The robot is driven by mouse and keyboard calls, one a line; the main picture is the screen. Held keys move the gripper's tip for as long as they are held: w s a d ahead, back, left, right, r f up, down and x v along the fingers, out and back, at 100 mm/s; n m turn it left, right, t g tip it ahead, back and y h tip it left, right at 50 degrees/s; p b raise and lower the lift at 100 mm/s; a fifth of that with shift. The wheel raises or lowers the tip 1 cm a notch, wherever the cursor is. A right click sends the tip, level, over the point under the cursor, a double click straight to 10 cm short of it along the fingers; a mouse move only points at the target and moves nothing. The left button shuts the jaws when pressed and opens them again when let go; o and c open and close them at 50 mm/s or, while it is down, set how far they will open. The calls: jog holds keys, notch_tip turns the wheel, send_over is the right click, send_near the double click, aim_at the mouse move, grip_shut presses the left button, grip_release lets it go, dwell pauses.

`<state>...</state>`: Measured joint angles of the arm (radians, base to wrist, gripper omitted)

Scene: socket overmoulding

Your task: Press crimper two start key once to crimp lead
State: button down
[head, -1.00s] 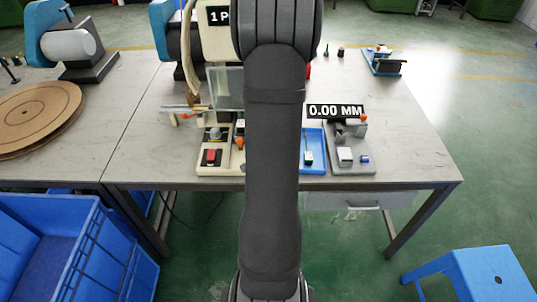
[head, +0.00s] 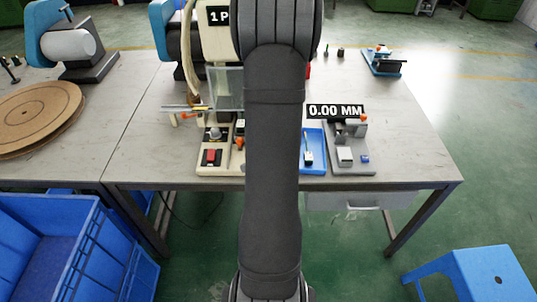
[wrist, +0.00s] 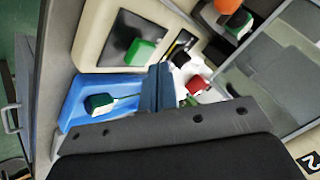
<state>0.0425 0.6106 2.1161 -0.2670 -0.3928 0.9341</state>
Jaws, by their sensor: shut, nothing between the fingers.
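My gripper (wrist: 160,85) shows in the wrist view with its two fingers together and nothing between them. A green key (wrist: 140,52) on a dark plate (wrist: 122,35) sits on a cream machine base just up and left of the fingertips. The tips look apart from the key, but their height above the base is hard to judge. In the head view my arm hides the gripper and this green key. A cream machine (head: 217,42) with a "1 P" display stands behind my arm. A red key (head: 211,157) is on its front left.
A blue tray (head: 317,134) holds a small white-and-green connector (wrist: 98,103) with a lead. A grey gauge (head: 365,155) reading 0.00 MM stands right of it. A clear guard (wrist: 270,80) is right of the fingers.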

dwell(0.8)
jog(key=shift+f, duration=0.4)
jog(key=shift+f, duration=0.55)
dwell(0.5)
jog(key=shift+r, duration=3.45)
jog(key=shift+r, duration=1.85)
